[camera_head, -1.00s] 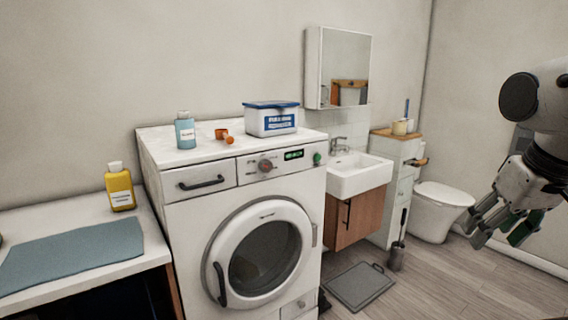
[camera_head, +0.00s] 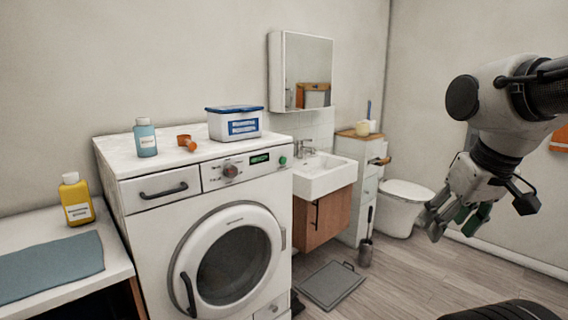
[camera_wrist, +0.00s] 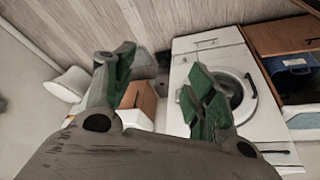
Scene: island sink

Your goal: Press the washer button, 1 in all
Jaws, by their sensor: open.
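The white washer (camera_head: 206,228) stands left of centre in the head view, with a round door at its front. Its control panel has a knob (camera_head: 231,171), a lit green display (camera_head: 260,158) and a green round button (camera_head: 282,161) at the right end. My gripper (camera_head: 452,226) is at the right of the head view, open and empty, well apart from the washer. In the wrist view my gripper's green-padded fingers (camera_wrist: 155,85) are spread, and the washer (camera_wrist: 185,75) shows behind and right of them. I cannot make out the button there.
A detergent tub (camera_head: 235,124), a blue bottle (camera_head: 145,138) and an orange cup (camera_head: 186,142) are on the washer top. A sink (camera_head: 325,180) stands right of it, and a toilet (camera_head: 400,208) beyond.

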